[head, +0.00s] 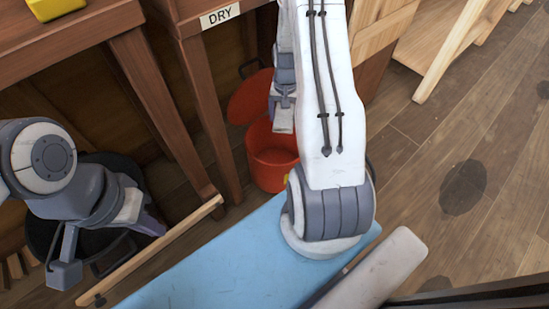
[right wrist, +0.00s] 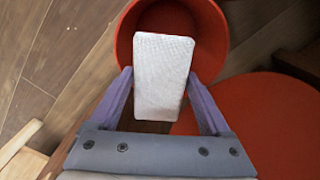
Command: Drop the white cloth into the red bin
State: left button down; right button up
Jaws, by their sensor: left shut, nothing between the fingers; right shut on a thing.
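The white cloth (right wrist: 163,75) is a folded, textured block between the purple fingers of my right gripper (right wrist: 157,92). My right gripper is shut on it. In the right wrist view the cloth is in front of the round opening of the red bin (right wrist: 208,35), covering part of it; its height above the rim is hard to tell. In the head view the red bin (head: 268,168) stands on the floor beside a wooden table leg, partly hidden by my right arm. My left gripper (head: 150,223) is shut and empty at the left, over a dark round container.
A red lid (head: 250,97) is raised behind the bin. A blue board (head: 220,265) and a wooden strip (head: 155,252) lie nearer me. The black container (head: 42,232) is at the left. A table with a DRY label (head: 220,16) stands behind. Open floor lies at the right.

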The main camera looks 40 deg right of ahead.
jog(key=f+b, duration=0.1)
jog(key=f, duration=0.1)
jog(key=f+b, duration=0.1)
jog(key=b, duration=0.1)
jog(key=f+b, duration=0.2)
jog(key=shift+w+a+f, duration=0.25)
jog(key=shift+a+f, duration=0.05)
jog(key=shift+a, duration=0.05)
jog(key=o, duration=1.3)
jog(key=shift+c, duration=0.2)
notch_tip(320, 180, up, 11)
jog(key=p, duration=0.5)
jog(key=shift+f, duration=0.2)
jog(key=shift+s, duration=0.1)
